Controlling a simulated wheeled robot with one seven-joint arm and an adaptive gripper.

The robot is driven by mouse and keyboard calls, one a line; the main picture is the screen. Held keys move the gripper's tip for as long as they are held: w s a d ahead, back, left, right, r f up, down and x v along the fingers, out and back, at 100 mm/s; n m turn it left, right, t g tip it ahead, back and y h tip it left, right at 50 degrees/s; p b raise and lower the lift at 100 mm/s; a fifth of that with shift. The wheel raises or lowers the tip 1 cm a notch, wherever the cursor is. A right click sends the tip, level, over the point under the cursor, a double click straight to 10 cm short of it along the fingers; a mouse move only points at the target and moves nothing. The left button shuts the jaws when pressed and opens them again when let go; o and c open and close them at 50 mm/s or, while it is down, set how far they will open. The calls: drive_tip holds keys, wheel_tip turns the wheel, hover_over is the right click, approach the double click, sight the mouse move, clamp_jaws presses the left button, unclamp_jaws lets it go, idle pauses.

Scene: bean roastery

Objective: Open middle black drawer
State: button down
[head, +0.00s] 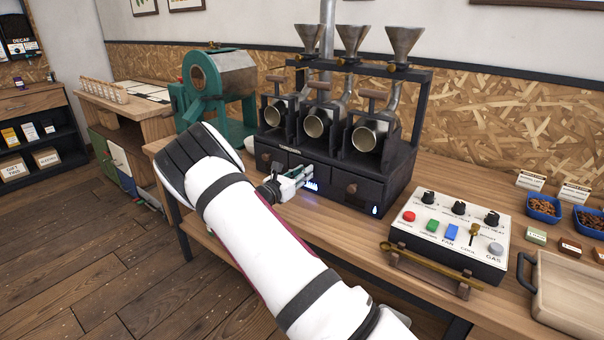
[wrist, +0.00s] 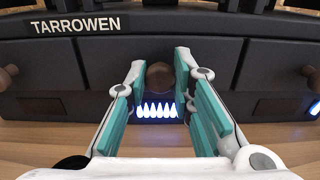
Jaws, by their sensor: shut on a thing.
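The black roaster bank (head: 395,185) has three drawers side by side along its base. The middle black drawer (head: 322,172) also shows in the wrist view (wrist: 100,70), and its front looks about flush with its neighbours. Its round brown knob (wrist: 160,76) sits between the fingertips of my gripper (wrist: 160,84). My gripper, with teal pads, is shut on this knob; in the head view my gripper (head: 300,174) reaches the drawer front from the left and hides the knob.
The left drawer's knob (head: 267,157) and the right drawer's knob (head: 351,188) are on either side. White-blue flame shapes (wrist: 157,110) glow below the middle knob. A control box (head: 455,235) and a brass scoop (head: 430,262) stand right on the wooden counter.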

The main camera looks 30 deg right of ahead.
drive_tip(key=p+v, duration=0.3)
drive_tip(key=v, duration=0.9)
drive_tip(key=shift+a, duration=0.3)
drive_tip(key=shift+s, duration=0.15)
drive_tip(key=c, duration=1.4)
unclamp_jaws()
drive_tip(key=v, duration=1.2)
drive_tip(key=shift+r, duration=0.1)
